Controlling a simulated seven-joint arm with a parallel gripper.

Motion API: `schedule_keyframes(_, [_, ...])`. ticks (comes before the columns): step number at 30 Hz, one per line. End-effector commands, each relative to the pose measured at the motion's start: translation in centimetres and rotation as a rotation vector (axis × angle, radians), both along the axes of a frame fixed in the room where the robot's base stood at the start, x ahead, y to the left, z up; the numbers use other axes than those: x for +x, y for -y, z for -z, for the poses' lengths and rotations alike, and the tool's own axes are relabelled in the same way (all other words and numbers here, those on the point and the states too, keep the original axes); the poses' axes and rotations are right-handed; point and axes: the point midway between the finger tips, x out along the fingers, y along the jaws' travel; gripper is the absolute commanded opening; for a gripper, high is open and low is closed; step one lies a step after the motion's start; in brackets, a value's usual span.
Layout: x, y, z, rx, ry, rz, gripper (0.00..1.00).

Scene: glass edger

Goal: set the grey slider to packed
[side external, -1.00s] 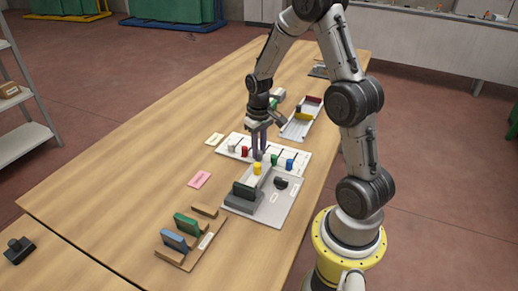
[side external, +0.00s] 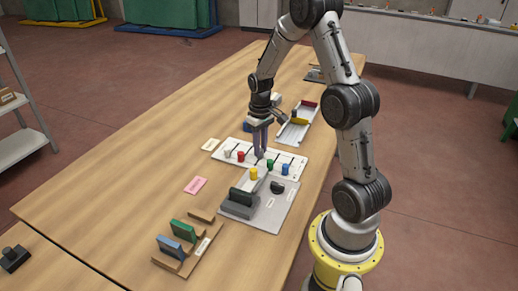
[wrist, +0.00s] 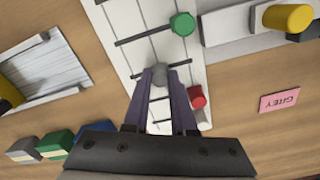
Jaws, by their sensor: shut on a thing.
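The white slider board (side external: 229,153) lies mid-table with coloured knobs along dark slots; it also shows in the wrist view (wrist: 124,62). The grey slider knob (wrist: 159,72) sits at my fingertips in the wrist view. My gripper (side external: 261,155) points down over the middle of the board and is shut on this knob; the fingers (wrist: 159,84) partly hide it and its slot. The green knob (wrist: 182,24) and red knob (wrist: 197,97) stand on either side of it, apart from the fingers. I cannot read any packed mark on the board.
A grey fixture (side external: 270,213) with a yellow knob (side external: 254,173) stands close in front of the board. A pink card reading GREY (wrist: 280,101) lies beside it. A tray (side external: 296,131) and a wooden rack with green and blue pieces (side external: 186,256) are nearby.

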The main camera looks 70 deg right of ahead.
Motion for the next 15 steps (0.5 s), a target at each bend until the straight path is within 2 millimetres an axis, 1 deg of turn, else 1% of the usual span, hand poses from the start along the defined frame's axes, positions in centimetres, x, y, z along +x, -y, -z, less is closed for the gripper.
schedule_keyframes(1, [0.11, 0.07, -0.14, -0.003, 0.004, 0.000, 0.00])
schedule_keyframes(2, [0.11, 0.07, -0.15, -0.003, 0.004, -0.001, 0.30])
schedule_keyframes(6, [0.08, 0.03, -0.11, -0.002, 0.003, -0.001, 0.55])
schedule_keyframes(15, [0.05, -0.01, -0.11, -0.001, 0.002, 0.000, 0.56])
